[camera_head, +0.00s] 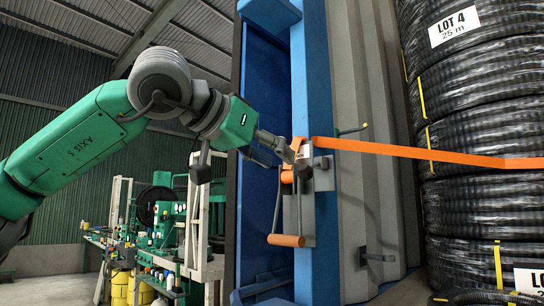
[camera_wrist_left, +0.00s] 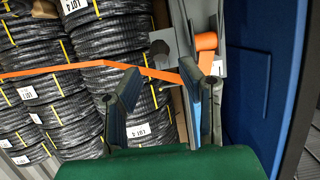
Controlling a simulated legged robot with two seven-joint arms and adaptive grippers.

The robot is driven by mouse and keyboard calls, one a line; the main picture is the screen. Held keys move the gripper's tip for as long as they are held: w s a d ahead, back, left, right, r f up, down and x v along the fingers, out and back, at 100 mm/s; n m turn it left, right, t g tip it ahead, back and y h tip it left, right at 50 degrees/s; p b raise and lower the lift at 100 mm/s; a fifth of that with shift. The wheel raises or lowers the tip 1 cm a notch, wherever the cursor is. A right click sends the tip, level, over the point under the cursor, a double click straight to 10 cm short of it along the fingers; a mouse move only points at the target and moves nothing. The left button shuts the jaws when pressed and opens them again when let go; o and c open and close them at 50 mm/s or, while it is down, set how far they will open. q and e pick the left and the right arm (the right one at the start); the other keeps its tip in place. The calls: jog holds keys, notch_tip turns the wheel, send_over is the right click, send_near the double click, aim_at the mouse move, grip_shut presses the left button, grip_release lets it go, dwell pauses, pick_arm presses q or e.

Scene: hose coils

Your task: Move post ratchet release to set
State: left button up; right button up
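The post ratchet (camera_head: 322,175) is a grey metal unit on the blue post (camera_head: 318,80). An orange-gripped handle (camera_head: 286,240) hangs below it, and a smaller orange part (camera_head: 287,177) sits at its upper left; I cannot tell which part is the release. An orange strap (camera_head: 420,153) runs from the ratchet to the coils. My left gripper (camera_head: 287,153) is at the ratchet's upper left, close to the small orange part; contact cannot be told. In the left wrist view its two fingers (camera_wrist_left: 158,80) stand apart with nothing held, and orange ratchet parts (camera_wrist_left: 205,45) lie beyond the right finger. My right gripper is not in view.
Stacked black hose coils (camera_head: 480,140) with lot labels stand at the right. A blue recessed panel (camera_head: 262,150) is left of the post. A small green-tipped lever (camera_head: 352,130) sticks out right of the post. A cluttered workbench (camera_head: 150,250) stands at the back left.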

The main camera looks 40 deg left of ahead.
aim_at(300, 172)
pick_arm(q)
jog(key=x, duration=0.2)
jog(key=shift+w+a+f+b, duration=0.1)
jog(key=shift+w+f+b, duration=0.15)
jog(key=shift+w+b, duration=0.1)
jog(key=shift+d+b+x, duration=0.15)
jog(key=shift+b+x, duration=0.1)
jog(key=shift+x, duration=0.35)
jog(key=shift+d+b+x, duration=0.15)
jog(key=shift+b+x, duration=0.1)
jog(key=shift+x, duration=0.35)
jog(key=shift+b+x, duration=0.4)
jog(key=shift+x, duration=0.65)
jog(key=shift+a+r, duration=0.2)
jog(key=shift+w+p, duration=0.1)
jog(key=shift+p, duration=0.55)
jog(key=shift+d, duration=0.1)
jog(key=shift+w, duration=0.1)
